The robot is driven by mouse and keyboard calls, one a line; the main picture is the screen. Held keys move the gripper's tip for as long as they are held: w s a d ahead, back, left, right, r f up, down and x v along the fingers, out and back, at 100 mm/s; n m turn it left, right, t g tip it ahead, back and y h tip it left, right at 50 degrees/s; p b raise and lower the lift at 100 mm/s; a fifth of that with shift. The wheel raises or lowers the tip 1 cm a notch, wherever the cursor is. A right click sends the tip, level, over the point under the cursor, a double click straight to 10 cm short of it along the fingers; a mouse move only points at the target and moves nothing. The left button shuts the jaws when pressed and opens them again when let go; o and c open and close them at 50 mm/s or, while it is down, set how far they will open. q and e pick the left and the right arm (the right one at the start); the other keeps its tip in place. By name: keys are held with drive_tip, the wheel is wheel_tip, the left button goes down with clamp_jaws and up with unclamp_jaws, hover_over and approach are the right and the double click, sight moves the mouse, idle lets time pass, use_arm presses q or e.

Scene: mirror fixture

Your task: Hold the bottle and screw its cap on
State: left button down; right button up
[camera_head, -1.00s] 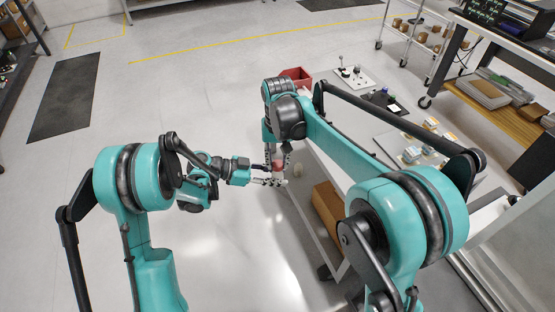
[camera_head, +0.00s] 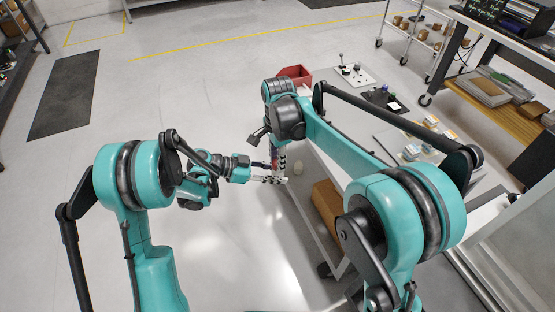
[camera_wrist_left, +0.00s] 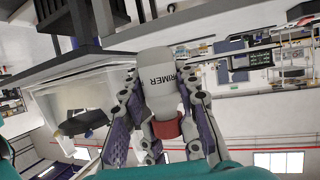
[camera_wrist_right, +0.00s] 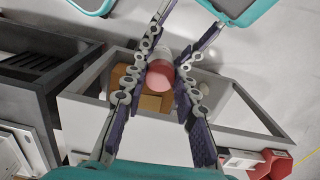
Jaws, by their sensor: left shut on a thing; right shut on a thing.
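The bottle, pale grey with dark lettering ending in "RIMER", shows in the left wrist view (camera_wrist_left: 158,75). My left gripper (camera_head: 276,179) is shut around it, its purple-padded fingers on both sides. The red cap (camera_wrist_right: 160,76) is at the bottle's end, between the fingers of my right gripper (camera_head: 276,157), which is shut on it. It also shows in the left wrist view (camera_wrist_left: 167,128). The white bottle body (camera_wrist_right: 163,56) is partly visible behind the cap in the right wrist view. Whether the cap is fully seated cannot be told.
A grey-walled cart (camera_head: 308,205) stands just right of the grippers, with a brown box (camera_head: 328,207) on its lower level. A red bin (camera_head: 295,75) is behind my right wrist. Open floor lies to the left.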

drive_tip(key=m, duration=0.7)
drive_tip(key=shift+m, duration=0.4)
drive_tip(key=m, duration=0.8)
drive_tip(key=o, duration=0.7)
drive_tip(key=shift+r, duration=2.25)
